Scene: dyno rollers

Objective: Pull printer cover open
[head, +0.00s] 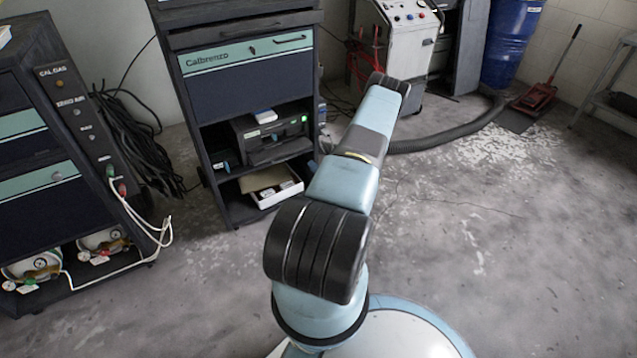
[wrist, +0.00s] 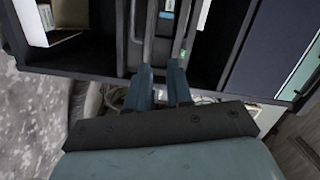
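The printer (head: 271,138) is a dark box with a green light at its right front, on the middle shelf of the dark cabinet. In the wrist view the scene is turned, and the printer (wrist: 150,30) stands top centre as a dark grey upright shape. My gripper (wrist: 161,70) has two blue-grey fingers with a narrow gap between them. The fingertips overlap the lower end of the printer in the picture; I cannot tell whether they touch it. The cover's edge is not clear. In the head view my gripper is hidden behind my arm.
A gas cart (head: 50,150) stands left, a white machine (head: 405,45) behind.

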